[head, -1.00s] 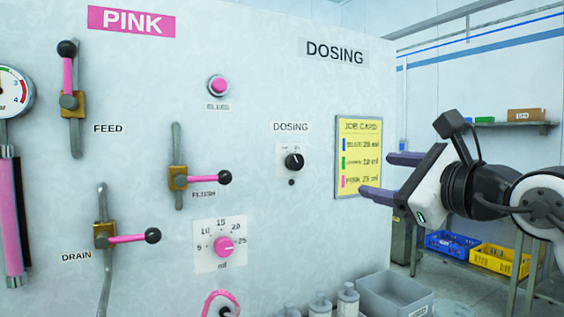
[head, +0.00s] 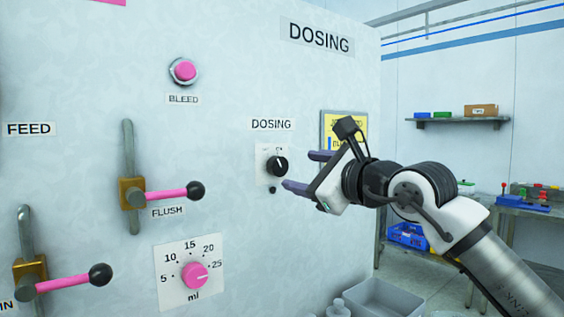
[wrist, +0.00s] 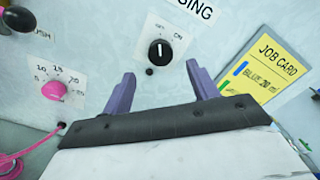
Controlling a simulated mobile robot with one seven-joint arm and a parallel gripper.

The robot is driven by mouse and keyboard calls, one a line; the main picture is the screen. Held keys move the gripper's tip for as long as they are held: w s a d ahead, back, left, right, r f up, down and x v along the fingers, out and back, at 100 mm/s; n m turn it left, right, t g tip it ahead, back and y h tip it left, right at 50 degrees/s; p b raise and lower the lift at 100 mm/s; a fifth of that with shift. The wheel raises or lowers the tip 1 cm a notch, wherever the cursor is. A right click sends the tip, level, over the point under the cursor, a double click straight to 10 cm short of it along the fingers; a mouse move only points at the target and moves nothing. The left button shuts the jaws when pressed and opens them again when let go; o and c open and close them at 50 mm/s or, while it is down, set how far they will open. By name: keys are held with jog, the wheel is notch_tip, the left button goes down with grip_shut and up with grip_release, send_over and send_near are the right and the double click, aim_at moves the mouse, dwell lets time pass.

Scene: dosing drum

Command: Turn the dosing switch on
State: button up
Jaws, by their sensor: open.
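The dosing switch is a black round knob (head: 277,166) on a white plate under the DOSING label. It also shows in the wrist view (wrist: 160,50), where its white line points up toward the left mark, which looks like OFF; ON is at the right. My gripper (head: 298,170) is open and empty, just right of the switch in the head view. In the wrist view its two purple fingers (wrist: 161,72) are spread, with the knob ahead between and beyond their tips. They appear apart from it.
The flush lever (head: 165,195), pink ml dial (head: 194,275) and bleed button (head: 184,71) are on the panel to the left. The yellow job card (wrist: 262,65) is to the right. A grey bin (head: 375,300) stands below. The panel around the switch is mostly flat.

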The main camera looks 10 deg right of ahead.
aim_at(281, 167)
jog(key=p+x, duration=0.1)
jog(key=x, duration=0.6)
jog(key=shift+w, duration=0.25)
jog(key=c, duration=1)
